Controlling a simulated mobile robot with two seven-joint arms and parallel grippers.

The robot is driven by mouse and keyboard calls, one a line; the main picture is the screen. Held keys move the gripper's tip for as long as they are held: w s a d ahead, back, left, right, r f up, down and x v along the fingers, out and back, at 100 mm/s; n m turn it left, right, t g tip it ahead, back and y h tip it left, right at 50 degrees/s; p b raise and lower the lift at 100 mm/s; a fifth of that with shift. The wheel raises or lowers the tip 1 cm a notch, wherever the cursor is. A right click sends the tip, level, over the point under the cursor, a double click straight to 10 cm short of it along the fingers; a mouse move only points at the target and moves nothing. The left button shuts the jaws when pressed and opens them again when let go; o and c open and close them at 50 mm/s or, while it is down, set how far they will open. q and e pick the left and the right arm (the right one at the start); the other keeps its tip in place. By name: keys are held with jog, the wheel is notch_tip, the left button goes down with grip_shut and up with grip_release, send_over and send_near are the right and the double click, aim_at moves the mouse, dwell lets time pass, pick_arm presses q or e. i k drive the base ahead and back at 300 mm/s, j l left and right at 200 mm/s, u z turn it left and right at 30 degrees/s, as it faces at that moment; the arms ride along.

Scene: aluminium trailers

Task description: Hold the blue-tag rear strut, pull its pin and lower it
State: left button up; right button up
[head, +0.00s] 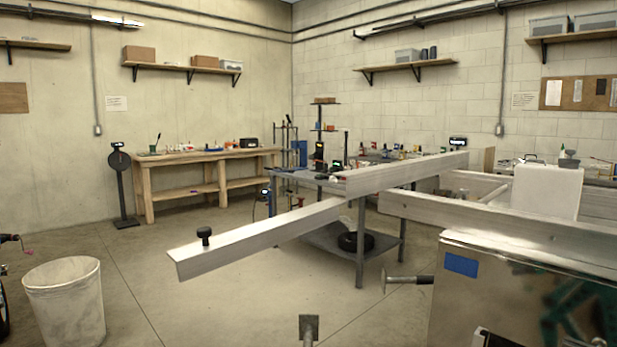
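A blue tag (461,265) is fixed to the end of an aluminium box (495,265) at the lower right. A short grey rod with a round end plate (405,280) sticks out level to the left of this box, below the tag; it may be the rear strut, but I cannot tell for sure. A small square plate on a post (308,326) shows at the bottom edge; I cannot tell what it belongs to. No pin can be made out. Neither of my grippers is in view.
A long aluminium beam (265,238) with a black knob (205,237) crosses the middle. A white bin (66,300) stands at the lower left. A wooden bench (205,160) is at the back wall. The floor between bin and box is mostly clear.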

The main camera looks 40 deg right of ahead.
aim_at(333, 180)
jog(key=i+z, duration=0.15)
jog(key=i, duration=0.25)
jog(key=i+j+z, duration=0.15)
jog(key=i, duration=0.25)
jog(key=i+j+z, duration=0.15)
jog(key=i, duration=0.25)
jog(key=i+j+z, duration=0.1)
jog(key=i+z, duration=0.15)
jog(key=z, duration=0.2)
jog(key=i+j+z, duration=0.1)
jog(key=z, duration=0.3)
jog(key=i+j+z, duration=0.25)
jog(key=z, duration=0.2)
jog(key=i+j+z, duration=0.15)
jog(key=j+z, duration=0.15)
jog(key=z, duration=0.15)
jog(key=i+j+z, duration=0.1)
jog(key=j+z, duration=0.3)
jog(key=i+j+z, duration=0.15)
jog(key=j+z, duration=0.3)
jog(key=i+j+z, duration=0.1)
jog(key=j+z, duration=0.35)
